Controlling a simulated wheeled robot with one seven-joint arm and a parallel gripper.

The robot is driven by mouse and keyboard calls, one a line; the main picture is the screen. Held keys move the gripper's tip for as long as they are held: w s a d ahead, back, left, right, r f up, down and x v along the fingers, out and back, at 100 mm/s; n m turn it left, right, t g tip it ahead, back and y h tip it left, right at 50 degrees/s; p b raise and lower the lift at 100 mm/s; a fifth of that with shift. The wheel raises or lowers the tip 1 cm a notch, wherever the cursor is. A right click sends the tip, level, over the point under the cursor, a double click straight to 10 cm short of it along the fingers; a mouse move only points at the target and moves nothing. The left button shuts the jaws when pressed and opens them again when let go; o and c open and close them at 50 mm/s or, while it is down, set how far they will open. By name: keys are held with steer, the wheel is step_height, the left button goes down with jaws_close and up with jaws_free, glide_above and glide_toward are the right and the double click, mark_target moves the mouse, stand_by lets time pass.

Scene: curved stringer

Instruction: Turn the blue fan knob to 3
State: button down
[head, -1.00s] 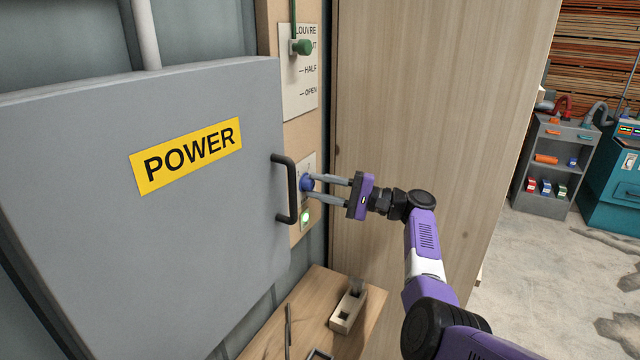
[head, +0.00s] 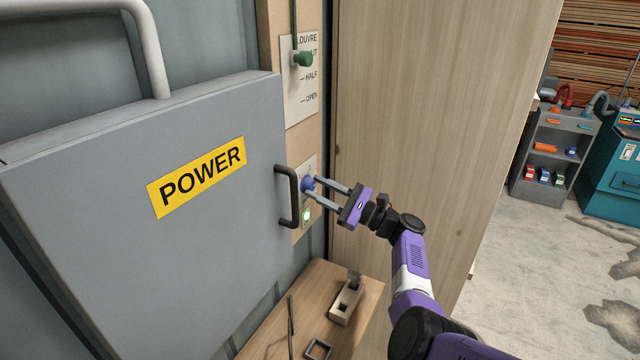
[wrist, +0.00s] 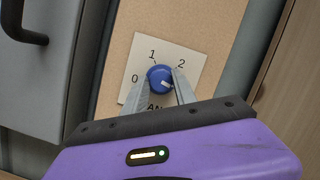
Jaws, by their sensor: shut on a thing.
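The blue fan knob (wrist: 158,74) sits on a pale plate (wrist: 133,61) marked 0, 1 and 2; the lower lettering is partly covered. Its white pointer mark faces right and slightly down in the wrist view, below the 2. No 3 is visible; my right finger covers part of that side. My gripper (wrist: 162,81) is shut on the knob, one finger on each side. In the head view the knob (head: 308,184) is between the fingertips of my gripper (head: 311,186), beside the cabinet's handle.
The grey POWER cabinet (head: 100,250) with its black handle (head: 285,197) stands close left of the knob. A lit green button (head: 306,216) is below. A wooden panel (head: 430,110) stands right, a bench (head: 270,335) below.

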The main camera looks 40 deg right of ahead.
steer(key=shift+m, duration=0.6)
steer(key=c, duration=1)
jaws_free()
steer(key=shift+s+f, duration=0.1)
steer(key=b+v, duration=0.1)
steer(key=v, duration=0.6)
steer(key=shift+s+f, duration=0.15)
steer(key=shift+s, duration=0.15)
